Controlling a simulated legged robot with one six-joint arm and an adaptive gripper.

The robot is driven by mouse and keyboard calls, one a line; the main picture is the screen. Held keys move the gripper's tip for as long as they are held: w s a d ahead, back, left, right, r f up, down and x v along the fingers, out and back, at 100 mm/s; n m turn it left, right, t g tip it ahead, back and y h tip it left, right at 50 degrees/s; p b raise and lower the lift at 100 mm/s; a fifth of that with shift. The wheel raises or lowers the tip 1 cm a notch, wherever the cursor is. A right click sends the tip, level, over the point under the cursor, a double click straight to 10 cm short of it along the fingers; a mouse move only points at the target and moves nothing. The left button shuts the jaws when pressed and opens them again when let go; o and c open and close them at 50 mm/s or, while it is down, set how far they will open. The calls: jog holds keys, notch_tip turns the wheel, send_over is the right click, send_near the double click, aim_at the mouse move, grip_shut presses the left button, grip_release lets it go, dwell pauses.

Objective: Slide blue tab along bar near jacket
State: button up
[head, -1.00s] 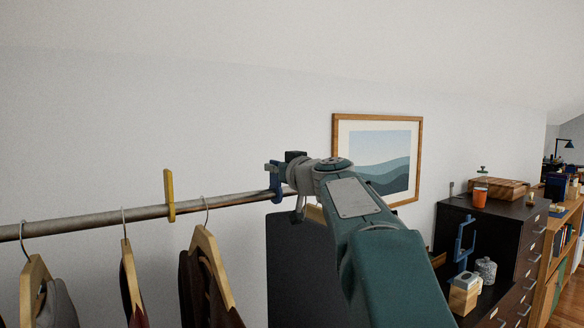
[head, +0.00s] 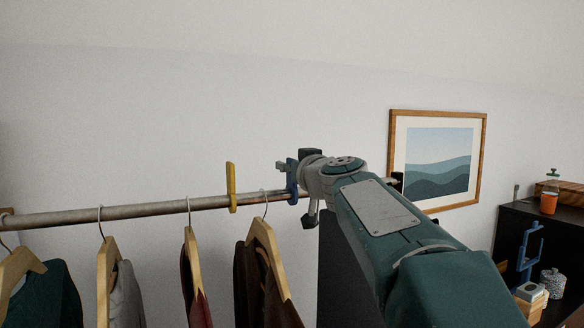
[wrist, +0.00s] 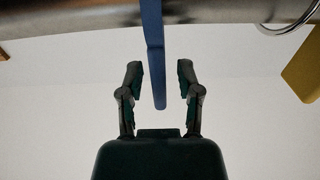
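A blue tab (head: 292,180) hangs on a grey metal bar (head: 130,211). In the wrist view the blue tab (wrist: 156,65) reaches down between the two fingers of my gripper (wrist: 160,85). The fingers are open, with a visible gap on each side of the tab. In the head view the fingers are mostly hidden behind my wrist. A dark brown jacket (head: 246,285) hangs on a wooden hanger just left of the blue tab, its hook close by. A yellow tab (head: 231,190) sits further left on the bar, beyond that hook; it also shows in the wrist view (wrist: 303,75).
A maroon garment (head: 198,305), a grey one (head: 126,298) and a green one (head: 50,298) hang further left on wooden hangers. A framed picture (head: 391,150) is on the wall at right. A dark cabinet (head: 510,235) with small items stands at far right.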

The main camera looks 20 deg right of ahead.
jog(key=s, duration=1.2)
jog(key=shift+a+f, duration=0.1)
jog(key=shift+f, duration=0.05)
jog(key=s+a+f+n+g+y, duration=0.1)
jog(key=s+a+f+g+y, duration=0.15)
jog(key=a+f, duration=0.45)
jog(key=s+a+f+g+y, duration=0.1)
jog(key=s+a+f+g, duration=0.25)
jog(key=f, duration=0.55)
jog(key=s+a+f+g+h, duration=0.1)
jog(key=s+f+g, duration=0.2)
jog(key=s+f, duration=0.3)
jog(key=s+a+f+m+g+h, duration=0.1)
jog(key=s+f, duration=0.5)
jog(key=f, duration=0.6)
jog(key=shift+s+g+h, duration=0.35)
jog(key=shift+g+h, duration=0.4)
jog(key=shift+g, duration=0.45)
jog(key=shift+a, duration=0.2)
